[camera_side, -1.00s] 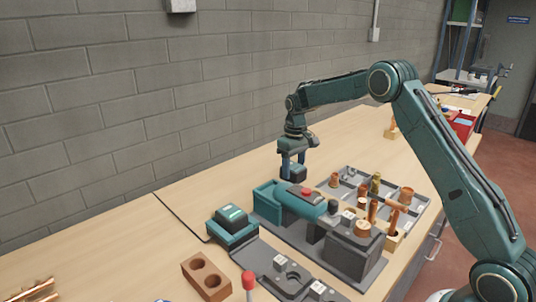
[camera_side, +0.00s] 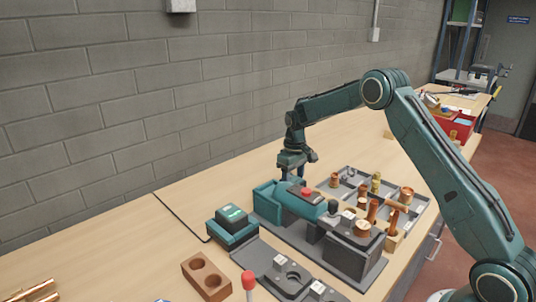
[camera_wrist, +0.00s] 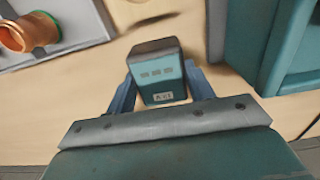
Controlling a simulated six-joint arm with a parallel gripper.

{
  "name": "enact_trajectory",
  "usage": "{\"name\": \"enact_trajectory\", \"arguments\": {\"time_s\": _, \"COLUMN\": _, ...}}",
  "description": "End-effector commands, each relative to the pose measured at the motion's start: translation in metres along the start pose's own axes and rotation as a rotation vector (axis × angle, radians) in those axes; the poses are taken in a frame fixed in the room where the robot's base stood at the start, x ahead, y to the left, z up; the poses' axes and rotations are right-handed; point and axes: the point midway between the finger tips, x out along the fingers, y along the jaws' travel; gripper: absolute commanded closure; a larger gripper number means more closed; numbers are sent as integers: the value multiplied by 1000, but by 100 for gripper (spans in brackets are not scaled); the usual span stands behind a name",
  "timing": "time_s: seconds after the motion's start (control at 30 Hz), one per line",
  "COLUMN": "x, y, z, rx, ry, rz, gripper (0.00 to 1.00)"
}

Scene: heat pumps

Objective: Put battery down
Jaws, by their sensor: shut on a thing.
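The battery (camera_wrist: 160,77) is a small teal block with a dark top and a pale label, seen in the wrist view. My gripper (camera_wrist: 162,88) is shut on it, with one blue finger on each side. In the side view my gripper (camera_side: 297,170) is low over the bench, just behind the teal machine. The held battery is mostly hidden there, and I cannot tell whether it touches the bench. Another battery-like block (camera_side: 232,213) sits in a teal holder at the front left.
A teal machine (camera_side: 312,207) with a red button stands close in front of my gripper. A grey compartment tray (camera_side: 420,203) with copper fittings lies to the right. A brown block with two holes (camera_side: 205,276) is at the front. Bare wooden bench (camera_side: 240,176) lies left of my gripper.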

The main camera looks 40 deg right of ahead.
Motion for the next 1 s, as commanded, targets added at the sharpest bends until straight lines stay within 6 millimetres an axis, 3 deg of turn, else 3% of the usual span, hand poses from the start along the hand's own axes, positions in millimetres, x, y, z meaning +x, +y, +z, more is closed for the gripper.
{"name": "enact_trajectory", "arguments": {"time_s": 0.17, "x": 2, "y": 0, "z": 0, "rx": 0, "ry": 2, "rz": 0, "gripper": 81}}
{"name": "enact_trajectory", "arguments": {"time_s": 0.2, "x": 3, "y": 0, "z": 0, "rx": 0, "ry": 0, "rz": 0, "gripper": 45}}
{"name": "enact_trajectory", "arguments": {"time_s": 0.3, "x": 3, "y": 0, "z": 0, "rx": 0, "ry": 0, "rz": 0, "gripper": 26}}
{"name": "enact_trajectory", "arguments": {"time_s": 0.73, "x": -1, "y": 0, "z": 0, "rx": 0, "ry": 1, "rz": 0, "gripper": 26}}
{"name": "enact_trajectory", "arguments": {"time_s": 1.0, "x": -25, "y": 0, "z": -1, "rx": 0, "ry": 4, "rz": 1, "gripper": 26}}
